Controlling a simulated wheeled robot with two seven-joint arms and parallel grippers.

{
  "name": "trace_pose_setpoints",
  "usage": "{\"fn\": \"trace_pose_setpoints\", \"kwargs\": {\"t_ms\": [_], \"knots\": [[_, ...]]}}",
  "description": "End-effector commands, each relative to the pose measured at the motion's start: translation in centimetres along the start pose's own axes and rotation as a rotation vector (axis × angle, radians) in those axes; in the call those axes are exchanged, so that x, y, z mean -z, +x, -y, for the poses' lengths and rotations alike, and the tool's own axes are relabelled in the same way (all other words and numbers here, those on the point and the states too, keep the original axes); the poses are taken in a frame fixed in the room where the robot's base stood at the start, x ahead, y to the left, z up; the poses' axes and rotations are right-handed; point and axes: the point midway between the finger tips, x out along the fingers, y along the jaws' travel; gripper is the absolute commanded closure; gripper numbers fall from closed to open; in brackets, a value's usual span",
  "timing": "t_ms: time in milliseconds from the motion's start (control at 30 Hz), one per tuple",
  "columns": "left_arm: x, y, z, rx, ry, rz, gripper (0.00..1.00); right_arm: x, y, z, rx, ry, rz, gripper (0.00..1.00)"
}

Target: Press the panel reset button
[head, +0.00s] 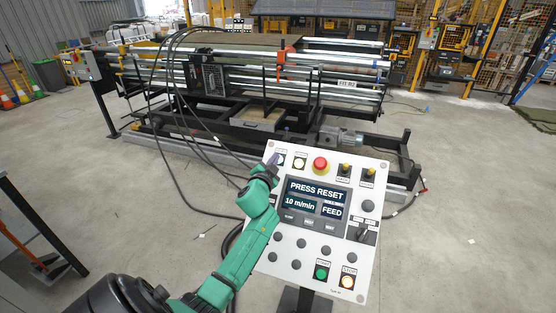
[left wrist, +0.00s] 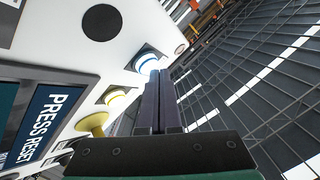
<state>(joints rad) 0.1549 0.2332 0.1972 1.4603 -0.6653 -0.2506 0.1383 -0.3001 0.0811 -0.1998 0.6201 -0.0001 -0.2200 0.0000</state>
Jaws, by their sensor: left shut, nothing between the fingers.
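The white control panel (head: 338,245) stands tilted on a post, and its screen (head: 314,199) reads "PRESS RESET", "10 m/min" and "FEED". A lit white-blue button (left wrist: 147,61) is at the panel's corner in the left wrist view. In the head view that top left corner is partly covered by my left gripper (head: 274,160). The left gripper is shut and empty, and its fingertips (left wrist: 159,73) are right at the lit button. I cannot tell whether they touch it. My right gripper is not in view.
A yellow-lit button (left wrist: 115,97), a red mushroom button (head: 320,166) and two yellow-topped switches sit along the panel's top. Behind stands the roller machine (head: 270,60) with black cables hanging down.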

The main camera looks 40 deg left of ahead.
Motion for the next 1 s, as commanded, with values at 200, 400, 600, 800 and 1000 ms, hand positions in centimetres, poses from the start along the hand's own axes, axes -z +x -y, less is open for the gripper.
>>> {"fn": "trace_pose_setpoints", "kwargs": {"t_ms": [200, 400, 600, 800, 1000], "knots": [[-0.18, 0.21, -0.18, 0.000, 0.000, 0.000, 1.00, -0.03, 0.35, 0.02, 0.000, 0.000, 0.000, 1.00], [-0.30, 0.37, -0.30, 0.000, 0.000, 0.000, 1.00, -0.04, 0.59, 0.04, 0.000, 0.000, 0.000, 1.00], [-0.44, 0.53, -0.44, 0.000, 0.001, 0.000, 1.00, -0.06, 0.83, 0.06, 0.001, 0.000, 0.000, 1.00], [-0.49, 0.62, -0.48, 0.000, 0.001, 0.001, 1.00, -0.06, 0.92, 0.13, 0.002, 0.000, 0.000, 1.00], [-0.49, 0.60, -0.47, -0.001, 0.000, 0.001, 1.00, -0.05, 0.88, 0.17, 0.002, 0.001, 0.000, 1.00]]}}
